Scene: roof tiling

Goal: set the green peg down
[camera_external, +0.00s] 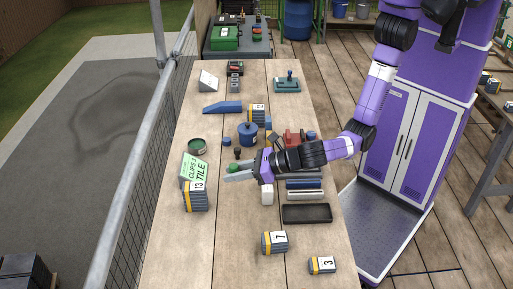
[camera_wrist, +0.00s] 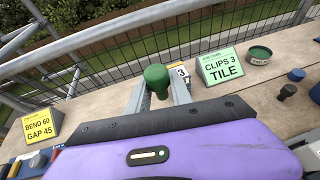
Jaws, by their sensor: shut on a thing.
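The green peg (camera_wrist: 157,78) has a rounded head and a narrower stem, and it sits between my fingers in the wrist view. My gripper (camera_wrist: 160,92) is shut on it. In the external view, my gripper (camera_external: 238,176) reaches left over the middle of the workbench. A small green top (camera_external: 227,168) shows at its fingers there. The peg's lower end is hidden, so I cannot tell whether it touches the bench.
A green bowl (camera_external: 196,146), black peg (camera_external: 237,153) and blue pot (camera_external: 247,133) lie beyond. The bench's front left (camera_external: 200,250) is clear.

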